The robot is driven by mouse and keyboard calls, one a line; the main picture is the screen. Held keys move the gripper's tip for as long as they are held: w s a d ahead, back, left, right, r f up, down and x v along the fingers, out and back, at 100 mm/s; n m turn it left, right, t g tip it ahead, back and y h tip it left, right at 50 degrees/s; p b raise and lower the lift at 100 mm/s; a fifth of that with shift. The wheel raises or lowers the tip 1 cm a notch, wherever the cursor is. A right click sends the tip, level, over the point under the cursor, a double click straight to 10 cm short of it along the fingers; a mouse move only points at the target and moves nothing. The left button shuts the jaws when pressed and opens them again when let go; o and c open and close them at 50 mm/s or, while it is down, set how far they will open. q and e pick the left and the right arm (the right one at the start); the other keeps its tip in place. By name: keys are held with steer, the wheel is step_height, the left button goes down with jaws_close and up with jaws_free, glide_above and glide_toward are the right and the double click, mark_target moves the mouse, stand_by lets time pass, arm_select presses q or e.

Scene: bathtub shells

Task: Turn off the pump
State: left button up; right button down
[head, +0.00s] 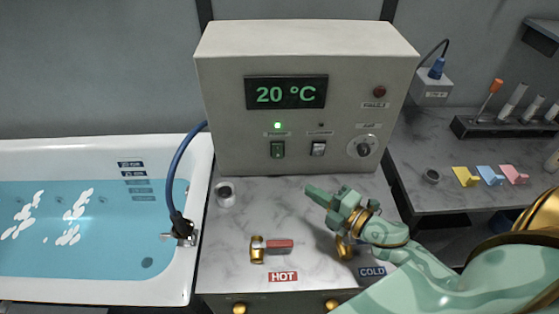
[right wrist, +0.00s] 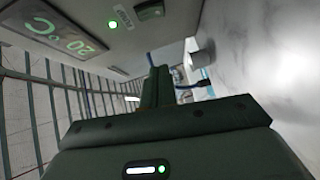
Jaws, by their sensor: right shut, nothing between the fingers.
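The grey pump box (head: 225,110) stands on the marble counter, its display (head: 286,93) reading 20 °C. A green lamp (head: 277,125) is lit above a green rocker switch (head: 277,149). In the right wrist view the display (right wrist: 60,28), lit lamp (right wrist: 113,24) and green switch (right wrist: 149,10) show tilted. My right gripper (head: 312,190) is shut and empty, in front of the box, below the switches and apart from them. My left gripper is not in view.
A water-filled bathtub (head: 100,285) with a blue hose (head: 178,165) is at left. A red-handled valve (head: 273,247) by the HOT label and another valve (head: 344,247) near COLD stand at the counter front. Colored pieces (head: 489,175) lie on the right counter.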

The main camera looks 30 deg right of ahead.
steer(key=d, duration=0.1)
glide_toward(274, 156)
steer(key=s+a+r, duration=0.1)
steer(key=s+a, duration=0.1)
steer(key=s, duration=0.1)
steer(key=w, duration=0.2)
steer(key=w+f, duration=0.1)
steer(key=w, duration=0.5)
steer(key=shift+w+f, duration=0.25)
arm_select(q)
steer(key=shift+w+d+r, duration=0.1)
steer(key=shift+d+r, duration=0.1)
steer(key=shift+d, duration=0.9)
